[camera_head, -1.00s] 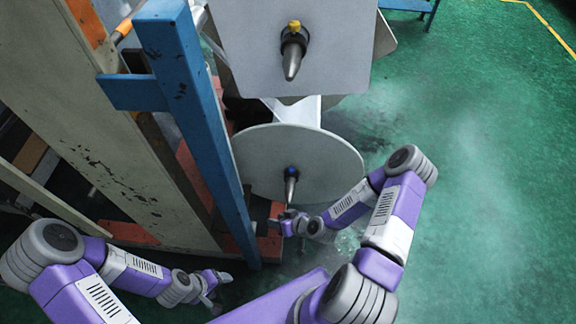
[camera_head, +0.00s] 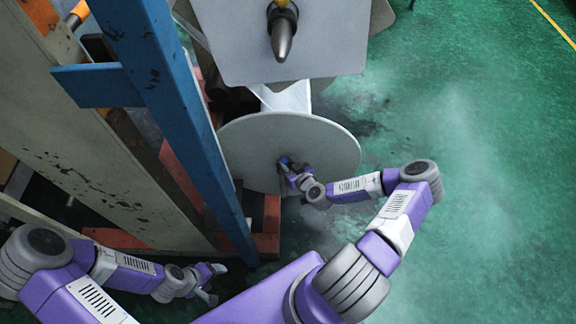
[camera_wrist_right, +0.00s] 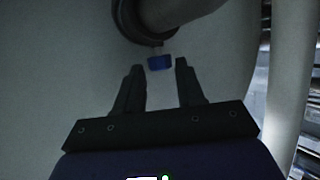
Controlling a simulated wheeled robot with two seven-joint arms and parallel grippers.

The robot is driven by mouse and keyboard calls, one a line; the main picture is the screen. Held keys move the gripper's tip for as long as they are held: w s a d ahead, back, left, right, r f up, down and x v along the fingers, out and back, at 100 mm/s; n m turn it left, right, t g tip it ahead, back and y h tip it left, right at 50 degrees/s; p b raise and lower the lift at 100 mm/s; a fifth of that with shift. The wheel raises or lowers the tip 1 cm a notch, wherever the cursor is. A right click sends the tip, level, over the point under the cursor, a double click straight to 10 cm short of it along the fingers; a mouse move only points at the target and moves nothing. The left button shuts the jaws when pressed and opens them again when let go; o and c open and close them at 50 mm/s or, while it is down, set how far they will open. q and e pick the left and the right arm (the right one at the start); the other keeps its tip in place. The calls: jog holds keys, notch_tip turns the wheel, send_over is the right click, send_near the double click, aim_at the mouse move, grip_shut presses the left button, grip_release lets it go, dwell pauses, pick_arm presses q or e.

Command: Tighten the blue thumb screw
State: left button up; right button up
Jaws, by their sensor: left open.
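The blue thumb screw (camera_wrist_right: 160,62) shows in the right wrist view, under a dark collar (camera_wrist_right: 145,30) on the spindle of the lower grey disc (camera_head: 240,150). My right gripper (camera_wrist_right: 155,68) is open, with its two fingertips just to either side of the screw; I cannot tell whether they touch it. In the head view my right gripper (camera_head: 285,164) is at the lower disc's hub and covers most of the screw and spindle. My left gripper (camera_head: 216,283) is open and empty at the lower left, away from the disc.
An upper plate (camera_head: 270,60) carries its own spindle (camera_head: 282,38) with a yellow screw (camera_head: 283,4). A blue post (camera_head: 165,90) and a worn beige frame (camera_head: 90,130) stand to the left. Green floor (camera_head: 470,200) lies free to the right.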

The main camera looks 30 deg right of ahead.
jog(key=shift+w+f, duration=0.1)
jog(key=shift+w, duration=0.2)
